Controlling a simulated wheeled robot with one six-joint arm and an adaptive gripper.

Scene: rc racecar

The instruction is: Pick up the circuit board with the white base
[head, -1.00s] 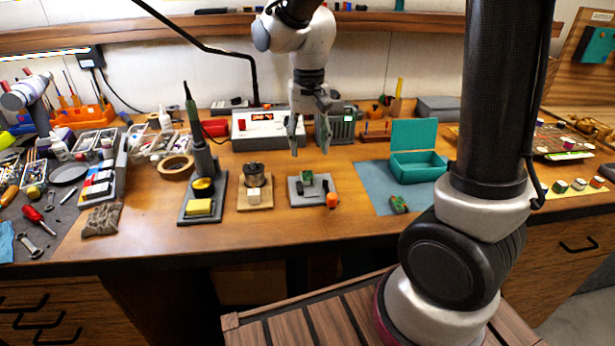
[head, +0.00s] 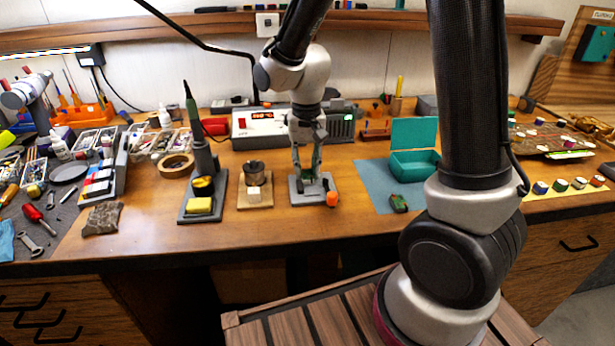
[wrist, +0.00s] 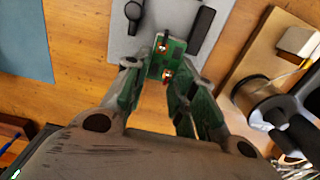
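A small green circuit board (wrist: 168,58) with copper-coloured parts stands at a grey stand (head: 302,199) on the bench. In the wrist view it lies between the fingertips of my gripper (wrist: 158,66). My gripper also shows in the head view (head: 308,172), pointing down over the stand. Its fingers are apart, one on each side of the board, with a gap visible at the left finger. The right finger is close to the board; I cannot tell whether it touches. No white base is clearly visible. Another small green board (head: 399,203) lies on the blue mat (head: 372,183).
A wooden block with a metal spool (head: 254,170) and a soldering iron holder (head: 201,165) stand to the left. A teal open box (head: 415,166) is right. Bare bench lies in front.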

